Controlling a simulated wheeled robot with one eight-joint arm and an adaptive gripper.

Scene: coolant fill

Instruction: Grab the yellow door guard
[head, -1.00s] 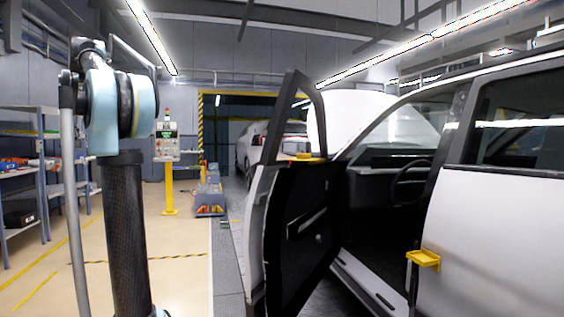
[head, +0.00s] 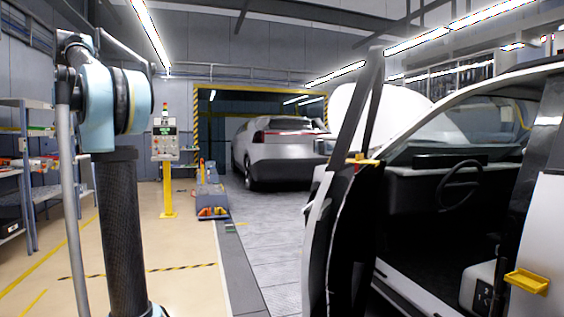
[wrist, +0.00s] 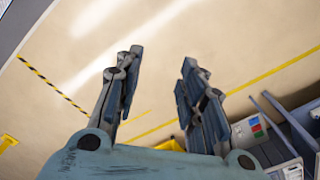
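Two yellow pieces show on the near white car. One is a small yellow piece (head: 362,161) on the window ledge of the open front door (head: 345,225). The other is a yellow tray-like piece (head: 527,281) low on the car's side, behind the front door opening. I cannot tell which one is the door guard. My gripper (wrist: 160,64) is open and empty in the wrist view, its two fingers apart over bare floor. Neither yellow car piece shows in that view, and the gripper is not visible in the head view.
The open door juts out at centre right. A control post on a yellow stand (head: 166,150) and a low grey unit (head: 211,200) stand ahead. Shelves (head: 30,175) line the left. Another car (head: 280,150) is parked behind. Beige floor (head: 185,290) is clear between.

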